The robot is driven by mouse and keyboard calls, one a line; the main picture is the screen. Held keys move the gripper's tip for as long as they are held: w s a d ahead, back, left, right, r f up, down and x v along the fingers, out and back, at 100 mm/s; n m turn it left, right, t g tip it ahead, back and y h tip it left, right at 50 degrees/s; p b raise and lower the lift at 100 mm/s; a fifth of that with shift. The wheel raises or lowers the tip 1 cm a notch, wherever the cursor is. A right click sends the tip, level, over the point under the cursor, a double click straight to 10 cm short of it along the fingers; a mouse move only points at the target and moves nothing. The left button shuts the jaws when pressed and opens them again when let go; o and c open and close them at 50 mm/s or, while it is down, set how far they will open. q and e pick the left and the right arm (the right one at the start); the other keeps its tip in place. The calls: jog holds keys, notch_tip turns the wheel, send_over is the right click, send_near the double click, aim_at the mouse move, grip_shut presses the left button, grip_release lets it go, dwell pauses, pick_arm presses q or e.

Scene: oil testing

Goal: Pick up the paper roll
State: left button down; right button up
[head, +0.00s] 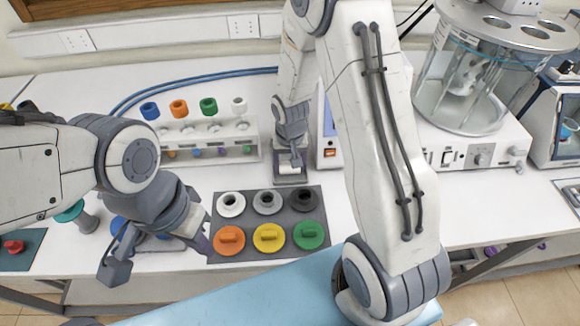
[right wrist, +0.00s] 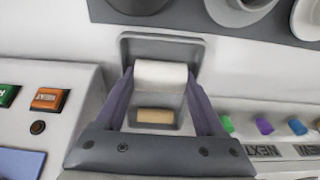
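The white paper roll (right wrist: 160,73) lies in a small grey holder (right wrist: 193,50) on the white table. It also shows in the head view (head: 289,169), in front of my right gripper. My right gripper (right wrist: 161,80) reaches down over the holder, with one purple finger at each end of the roll. The fingertips are very near or touching the roll's ends; I cannot tell whether they press on it. My left gripper (head: 158,254) is open and empty near the table's front edge, left of the coloured caps.
A grey mat (head: 269,192) with several coloured round caps lies in front of the holder. A white rack (head: 213,140) with bottles stands to the left. A white instrument (head: 330,140) stands close right of the holder. A machine with a glass vessel (head: 460,90) is at the right.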

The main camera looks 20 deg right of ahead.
aim_at(289, 162)
jog(key=shift+r, duration=0.1)
jog(key=shift+r, duration=0.5)
notch_tip(289, 162, up, 3)
jog(key=shift+w+f+b, duration=0.1)
jog(key=shift+b, duration=0.35)
jog(key=s+d+r+b, duration=0.1)
jog(key=s+d+r, duration=0.5)
jog(key=s, duration=0.4)
jog(key=shift+s+r+b, duration=0.15)
jog(key=shift+r+b, duration=0.15)
jog(key=shift+r, duration=0.2)
